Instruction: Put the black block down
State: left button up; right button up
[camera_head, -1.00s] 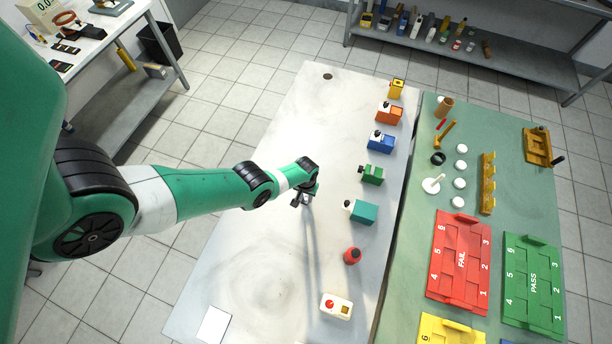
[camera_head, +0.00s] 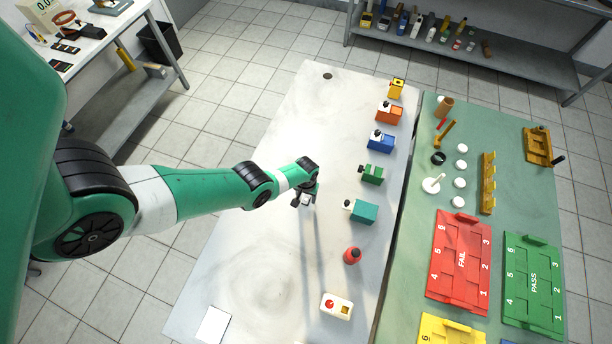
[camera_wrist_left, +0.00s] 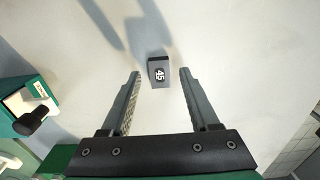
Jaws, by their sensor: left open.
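The black block (camera_wrist_left: 158,72) looks dark grey in the left wrist view, with a white "45" label on its face. It appears to stand on the pale tabletop (camera_head: 260,240). My left gripper (camera_wrist_left: 159,75) is open, with one finger on each side of the block and a visible gap to both. In the head view my left gripper (camera_head: 304,200) is over the middle of the table and mostly hides the block, so only a small light patch shows between the fingers. My right gripper is in neither view.
Right of the gripper stand a teal box (camera_head: 364,212), a green box (camera_head: 372,175) and a red cylinder (camera_head: 352,256). A white box with a red button (camera_head: 337,306) is nearer. The red FAIL tray (camera_head: 460,290) lies on the green mat. The table's left side is clear.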

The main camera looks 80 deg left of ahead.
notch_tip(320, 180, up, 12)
jog(key=p, duration=1.1)
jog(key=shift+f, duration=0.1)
